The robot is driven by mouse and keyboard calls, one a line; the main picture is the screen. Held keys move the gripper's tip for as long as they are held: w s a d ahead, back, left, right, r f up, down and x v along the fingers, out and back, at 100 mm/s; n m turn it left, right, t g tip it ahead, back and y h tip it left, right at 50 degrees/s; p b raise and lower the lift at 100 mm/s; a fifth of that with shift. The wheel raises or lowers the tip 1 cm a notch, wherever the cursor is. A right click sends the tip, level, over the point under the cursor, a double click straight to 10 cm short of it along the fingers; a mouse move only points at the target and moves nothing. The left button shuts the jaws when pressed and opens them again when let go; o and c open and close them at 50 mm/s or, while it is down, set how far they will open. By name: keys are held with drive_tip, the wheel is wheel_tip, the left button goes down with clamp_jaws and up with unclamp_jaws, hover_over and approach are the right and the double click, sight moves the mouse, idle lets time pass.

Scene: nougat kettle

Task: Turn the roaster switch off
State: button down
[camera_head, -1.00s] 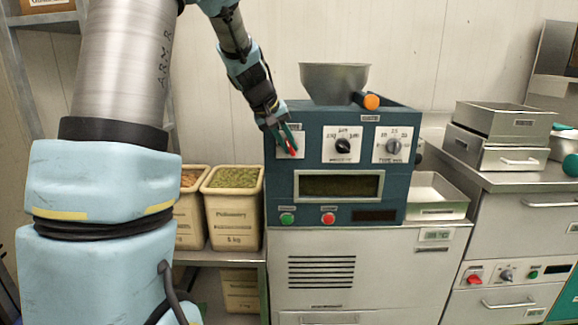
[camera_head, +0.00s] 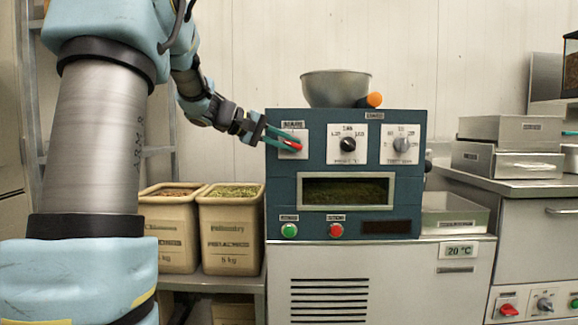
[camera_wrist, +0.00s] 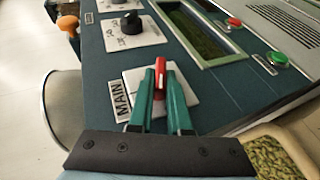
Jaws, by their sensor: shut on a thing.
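The roaster (camera_head: 280,190) is a dark blue-green box on a light cabinet. Its main switch, a red lever (camera_wrist: 160,64) on a white plate (camera_wrist: 182,84) beside a "MAIN" label, shows in the wrist view. In the head view the red lever (camera_head: 291,146) is at the panel's upper left. My gripper (camera_wrist: 160,82) has its green fingers shut on the red lever, which sticks out between the tips. My gripper also shows in the head view (camera_head: 284,140), reaching in from the left. The fingers hide part of the lever.
Two dials (camera_head: 348,144) (camera_head: 401,144) sit right of the switch. Below are a window, a green button (camera_head: 289,230) and a red button (camera_head: 336,230). A metal hopper bowl (camera_head: 335,88) with an orange knob (camera_head: 374,99) is on top. Bins of nuts (camera_head: 229,240) stand left.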

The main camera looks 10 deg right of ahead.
drive_tip(key=h+b, duration=0.1)
drive_tip(key=b, duration=0.2)
drive_tip(key=f+n+h+b, duration=0.1)
drive_tip(key=h+b, duration=0.1)
drive_tip(key=b, duration=0.1)
drive_tip(key=shift+r+n+t+h+b, duration=0.1)
drive_tip(key=shift+n+t+h+b, duration=0.2)
drive_tip(key=shift+h+b, duration=0.45)
drive_tip(key=shift+r, duration=0.15)
drive_tip(key=c, duration=0.9)
unclamp_jaws()
drive_tip(key=shift+o, duration=0.2)
drive_tip(key=shift+a, duration=0.1)
drive_tip(key=v, duration=1)
drive_tip(key=shift+a+p, duration=0.35)
drive_tip(key=shift+p, duration=0.1)
